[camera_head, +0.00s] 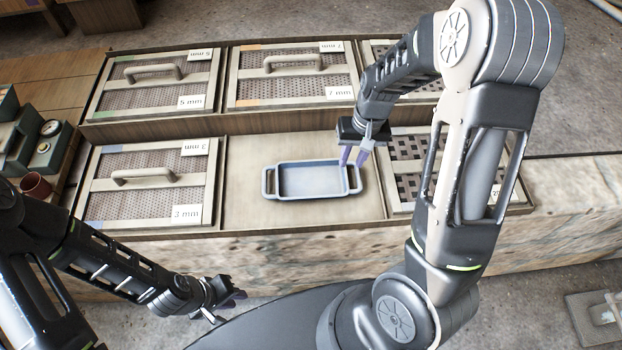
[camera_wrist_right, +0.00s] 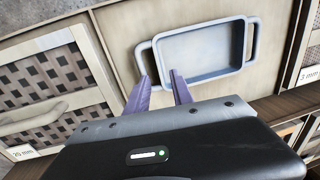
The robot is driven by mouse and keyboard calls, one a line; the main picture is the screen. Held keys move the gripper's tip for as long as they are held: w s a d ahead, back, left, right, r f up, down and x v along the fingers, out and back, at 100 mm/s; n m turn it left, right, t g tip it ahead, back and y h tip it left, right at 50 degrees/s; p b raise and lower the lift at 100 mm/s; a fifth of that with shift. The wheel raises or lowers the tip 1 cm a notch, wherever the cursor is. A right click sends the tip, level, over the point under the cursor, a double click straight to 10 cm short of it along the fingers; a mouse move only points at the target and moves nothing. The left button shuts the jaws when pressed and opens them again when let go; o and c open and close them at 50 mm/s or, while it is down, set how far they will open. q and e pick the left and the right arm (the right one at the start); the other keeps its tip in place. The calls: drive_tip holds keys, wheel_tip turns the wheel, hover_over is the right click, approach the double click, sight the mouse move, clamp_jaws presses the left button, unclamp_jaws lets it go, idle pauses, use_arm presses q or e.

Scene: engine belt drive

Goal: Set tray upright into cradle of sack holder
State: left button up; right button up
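A blue-grey tray (camera_head: 312,163) with a loop handle at each end lies flat, open side up, in the bare middle compartment of the front row. The tray also shows in the right wrist view (camera_wrist_right: 205,75). My right gripper (camera_head: 355,157) points down at its right-hand handle. In the wrist view the fingers (camera_wrist_right: 158,78) are apart, near that handle and tray end; I cannot tell whether they touch it. My left gripper (camera_head: 238,296) is low in front of the bench, away from the tray; its finger gap is unclear. I cannot make out a sack holder or cradle.
Sieve panels with handles and labels, such as the 3 mm panel (camera_head: 150,184) and 7 mm panel (camera_head: 292,75), fill the surrounding compartments. A brown cup (camera_head: 36,185) and a green device with dials (camera_head: 47,146) stand at the left. Bare board (camera_head: 243,195) surrounds the tray.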

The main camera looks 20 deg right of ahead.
drive_tip(key=shift+a+f, duration=0.15)
drive_tip(key=shift+f, duration=0.85)
drive_tip(key=f, duration=0.3)
drive_tip(key=f+p, duration=0.1)
drive_tip(key=f, duration=0.1)
drive_tip(key=shift+w+a+f, duration=0.1)
drive_tip(key=shift+w+a, duration=0.15)
drive_tip(key=shift+a, duration=0.05)
clamp_jaws()
idle(1.0)
